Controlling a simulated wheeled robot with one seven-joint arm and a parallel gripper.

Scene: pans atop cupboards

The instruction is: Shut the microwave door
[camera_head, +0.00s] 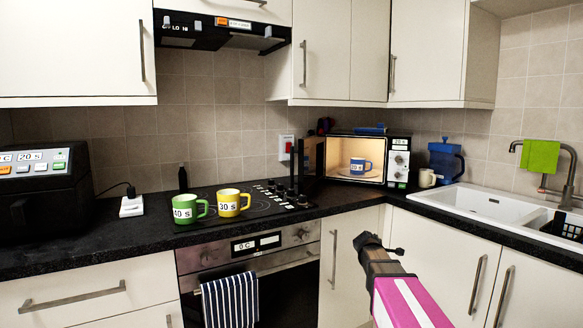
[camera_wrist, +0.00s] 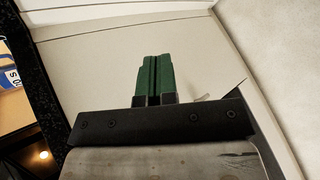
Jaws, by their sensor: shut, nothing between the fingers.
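The microwave (camera_head: 397,163) stands in the counter's back corner with a lit interior. Its dark door (camera_head: 312,160) is swung open on the left side. A blue mug (camera_head: 361,166) with a number label sits inside on the turntable. My gripper (camera_head: 368,240) is in front of the cupboards below the counter edge, lower than the microwave and apart from its door. Its green fingers (camera_wrist: 153,78) are together and empty in the wrist view, facing a pale cupboard surface.
A green mug (camera_head: 187,208) and a yellow mug (camera_head: 231,203) stand on the hob, left of the door. A cream mug (camera_head: 427,178) and a blue jug (camera_head: 445,160) stand right of the microwave, beside the sink (camera_head: 480,200). Upper cupboards (camera_head: 330,50) hang above.

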